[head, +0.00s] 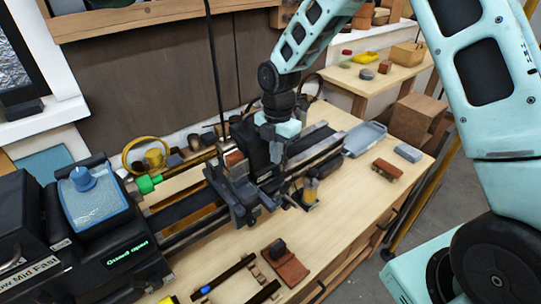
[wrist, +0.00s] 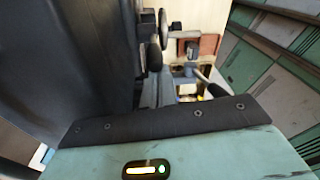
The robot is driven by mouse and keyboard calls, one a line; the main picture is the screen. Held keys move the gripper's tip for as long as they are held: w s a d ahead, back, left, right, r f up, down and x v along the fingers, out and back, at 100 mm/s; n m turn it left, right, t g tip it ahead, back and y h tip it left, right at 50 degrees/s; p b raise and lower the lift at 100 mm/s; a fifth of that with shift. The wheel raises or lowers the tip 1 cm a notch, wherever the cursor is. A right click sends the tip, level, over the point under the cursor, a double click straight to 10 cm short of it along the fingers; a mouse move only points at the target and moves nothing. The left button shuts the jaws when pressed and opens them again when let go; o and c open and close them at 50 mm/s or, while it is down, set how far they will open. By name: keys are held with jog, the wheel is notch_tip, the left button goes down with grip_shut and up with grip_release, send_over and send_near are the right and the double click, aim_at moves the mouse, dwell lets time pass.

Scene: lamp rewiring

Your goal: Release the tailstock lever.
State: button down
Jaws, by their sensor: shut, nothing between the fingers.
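The lathe (head: 185,225) runs along the bench, with its dark headstock at the left. A dark block (head: 252,145), which looks like the tailstock, stands on the bed and is partly hidden by my arm. My gripper (head: 277,158) points down close beside this block, shut and empty; I cannot tell whether it touches it.
A blue-grey tray (head: 365,138), a brown block with pegs (head: 387,170) and a grey block (head: 408,153) lie at the bench's right end. Dark bars and a brown pad (head: 286,266) lie along the front. A thin black cord (head: 216,75) hangs over the lathe.

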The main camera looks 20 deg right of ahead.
jog(key=w+d, duration=0.1)
jog(key=d, duration=0.5)
jog(key=shift+w+f, duration=0.3)
jog(key=shift+w, duration=0.1)
dwell(0.3)
